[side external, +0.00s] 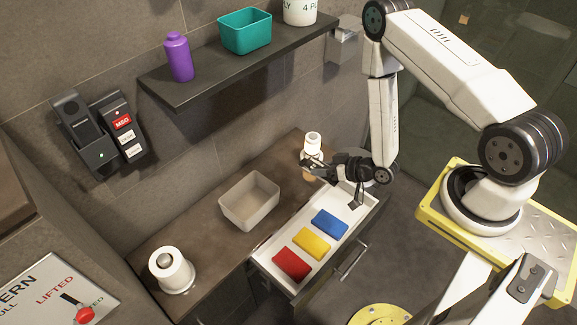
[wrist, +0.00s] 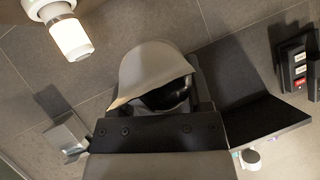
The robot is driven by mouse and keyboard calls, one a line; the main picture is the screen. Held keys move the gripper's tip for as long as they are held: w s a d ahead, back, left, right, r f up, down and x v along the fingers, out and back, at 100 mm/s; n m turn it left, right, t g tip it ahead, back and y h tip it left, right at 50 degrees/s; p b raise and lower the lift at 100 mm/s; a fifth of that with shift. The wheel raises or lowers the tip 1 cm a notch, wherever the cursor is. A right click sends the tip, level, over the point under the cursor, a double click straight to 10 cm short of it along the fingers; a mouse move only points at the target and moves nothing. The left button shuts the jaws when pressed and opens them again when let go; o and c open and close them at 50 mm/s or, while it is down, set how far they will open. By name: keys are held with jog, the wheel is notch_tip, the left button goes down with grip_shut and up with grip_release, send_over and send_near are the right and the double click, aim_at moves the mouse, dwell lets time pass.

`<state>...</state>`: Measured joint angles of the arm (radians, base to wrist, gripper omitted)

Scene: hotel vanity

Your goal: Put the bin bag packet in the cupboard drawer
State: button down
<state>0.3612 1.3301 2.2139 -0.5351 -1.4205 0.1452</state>
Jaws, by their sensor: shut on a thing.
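The cupboard drawer (side external: 278,272) is pulled open, with a red packet (side external: 291,264), a yellow packet (side external: 312,243) and a blue packet (side external: 329,222) lying in a row inside. My gripper (side external: 318,165) is above the counter near the drawer's far end. In the wrist view a pale grey curved thing (wrist: 150,66) is at my gripper, with a dark rounded part below it. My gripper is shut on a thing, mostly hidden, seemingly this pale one. I cannot tell which thing is the bin bag packet.
A white lamp (side external: 313,141) is close behind my gripper. A dark shelf (side external: 215,80) above holds a purple bottle (side external: 178,57) and a teal tub (side external: 245,34).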

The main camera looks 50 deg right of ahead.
jog(key=w+a+r+m+h, duration=0.1)
jog(key=w+r, duration=0.5)
jog(key=r, duration=0.6)
jog(key=w+a+r+m+h, duration=0.1)
jog(key=w+a+r+h, duration=0.1)
jog(key=w+r, duration=0.5)
jog(key=shift+a+r+m, duration=0.25)
jog(key=shift+r+m, duration=0.15)
jog(key=shift+r, duration=2.1)
jog(key=shift+f, duration=0.15)
jog(key=s+f, duration=0.4)
jog(key=f, duration=0.4)
jog(key=s+d+f+n+y, duration=0.1)
jog(key=s+f, duration=0.3)
jog(key=f, duration=0.4)
jog(key=s+d+f+y, duration=0.1)
jog(key=s+f, duration=0.3)
jog(key=f, duration=0.4)
jog(key=shift+s+d+n, duration=0.2)
jog(key=shift+s+n, duration=0.1)
jog(key=shift+n, duration=0.1)
jog(key=shift+s+a+f, duration=0.1)
jog(key=shift+s+f, duration=0.35)
jog(key=shift+s, duration=0.2)
jog(key=shift+w, duration=0.15)
